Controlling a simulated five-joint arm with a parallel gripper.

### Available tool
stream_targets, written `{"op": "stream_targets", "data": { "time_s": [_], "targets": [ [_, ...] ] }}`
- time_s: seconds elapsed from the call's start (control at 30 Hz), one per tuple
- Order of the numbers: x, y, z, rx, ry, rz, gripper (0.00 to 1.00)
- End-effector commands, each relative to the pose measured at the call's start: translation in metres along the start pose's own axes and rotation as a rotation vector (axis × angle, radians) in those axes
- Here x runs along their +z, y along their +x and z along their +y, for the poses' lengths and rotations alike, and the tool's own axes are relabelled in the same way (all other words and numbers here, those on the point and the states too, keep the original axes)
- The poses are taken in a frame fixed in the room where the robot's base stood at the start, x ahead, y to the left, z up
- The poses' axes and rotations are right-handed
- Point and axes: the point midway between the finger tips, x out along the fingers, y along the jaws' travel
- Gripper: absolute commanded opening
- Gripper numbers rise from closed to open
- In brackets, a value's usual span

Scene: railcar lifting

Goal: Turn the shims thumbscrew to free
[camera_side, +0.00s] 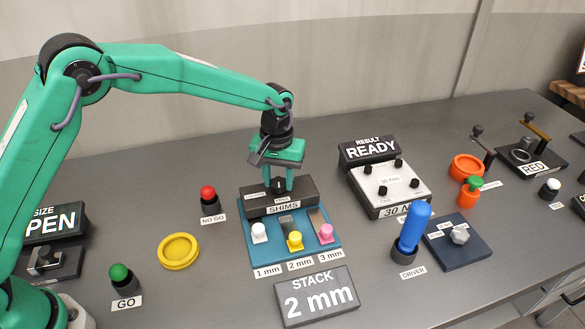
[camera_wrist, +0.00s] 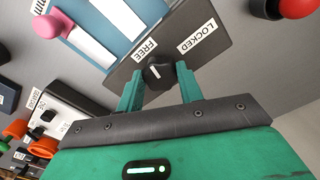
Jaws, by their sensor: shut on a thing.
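The shims thumbscrew is a black knob with a white mark (camera_wrist: 158,73) on the dark shims block (camera_side: 300,190). My gripper (camera_side: 279,186) points down over the block. In the wrist view my gripper (camera_wrist: 157,78) has one finger on each side of the knob and is shut on it. The FREE label (camera_wrist: 146,50) and the LOCKED label (camera_wrist: 196,39) are on the block's face beside the knob. The white mark is small; it seems to point nearer FREE than LOCKED.
The blue shim tray (camera_side: 252,252) holds white, yellow and pink knobs marked 1, 2 and 3 mm. A STACK 2 mm sign (camera_side: 317,296) stands in front.

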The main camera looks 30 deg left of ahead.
Motion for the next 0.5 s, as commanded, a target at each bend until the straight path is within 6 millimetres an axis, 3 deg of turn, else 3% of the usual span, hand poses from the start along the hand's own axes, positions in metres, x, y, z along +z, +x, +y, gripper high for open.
{"op": "stream_targets", "data": {
  "time_s": [0.5],
  "targets": [
    [-0.0002,-0.0016,0.0006,0.001,-0.209,0.001,0.14]
  ]
}}
